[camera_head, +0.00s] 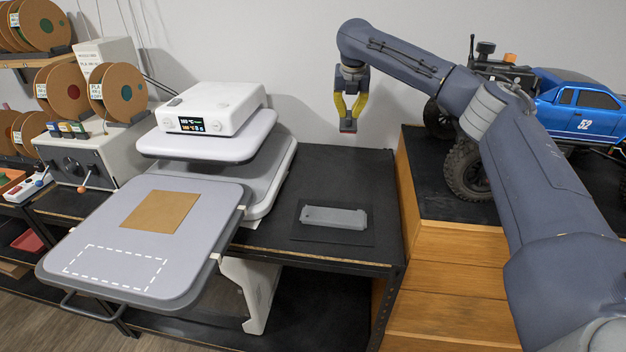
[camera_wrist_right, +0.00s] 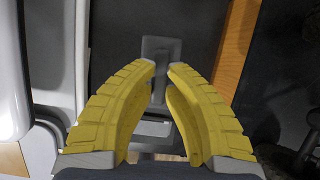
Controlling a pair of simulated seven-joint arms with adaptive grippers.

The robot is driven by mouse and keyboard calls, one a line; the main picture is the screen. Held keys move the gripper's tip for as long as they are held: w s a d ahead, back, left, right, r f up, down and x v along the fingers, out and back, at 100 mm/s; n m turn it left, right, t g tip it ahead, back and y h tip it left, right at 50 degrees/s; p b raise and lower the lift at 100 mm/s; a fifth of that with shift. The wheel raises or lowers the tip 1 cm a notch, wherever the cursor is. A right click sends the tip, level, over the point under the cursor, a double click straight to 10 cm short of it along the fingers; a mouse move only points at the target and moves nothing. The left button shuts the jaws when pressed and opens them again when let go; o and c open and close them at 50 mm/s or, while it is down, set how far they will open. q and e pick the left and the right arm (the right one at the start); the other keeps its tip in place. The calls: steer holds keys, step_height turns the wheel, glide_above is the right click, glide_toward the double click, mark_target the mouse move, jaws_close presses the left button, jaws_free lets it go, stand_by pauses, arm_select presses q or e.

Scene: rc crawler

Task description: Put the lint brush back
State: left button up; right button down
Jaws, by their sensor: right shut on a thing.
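In the right wrist view, the grey brush (camera_wrist_right: 161,48) shows at the fingertips, with a narrow part running between the fingers (camera_wrist_right: 162,72). A flat grey piece (camera_head: 335,217) with a small hole at one end lies on a dark mat (camera_head: 304,233) nearer the table's front. My left gripper is not in view.
A heat press (camera_head: 210,108) with a grey pull-out plate (camera_head: 205,255) stands to the left; a tan sheet (camera_head: 160,211) lies on the plate. A wooden stand (camera_head: 450,280) with a blue truck (camera_head: 580,110) is to the right. The black table (camera_head: 345,168) behind the mat is clear.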

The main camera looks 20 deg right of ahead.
steer(key=shift+w+a, duration=0.2)
steer(key=shift+a, duration=0.05)
steer(key=shift+s+d+f+m, duration=0.1)
steer(key=shift+f+m, duration=0.05)
steer(key=shift+m, duration=0.15)
step_height(320, 180, down, 20)
steer(key=shift+d+r, duration=0.1)
steer(key=shift+r, duration=0.05)
stand_by(0.4)
steer(key=c, duration=1.4)
jaws_free()
steer(key=shift+c, duration=0.2)
steer(key=v, duration=1.2)
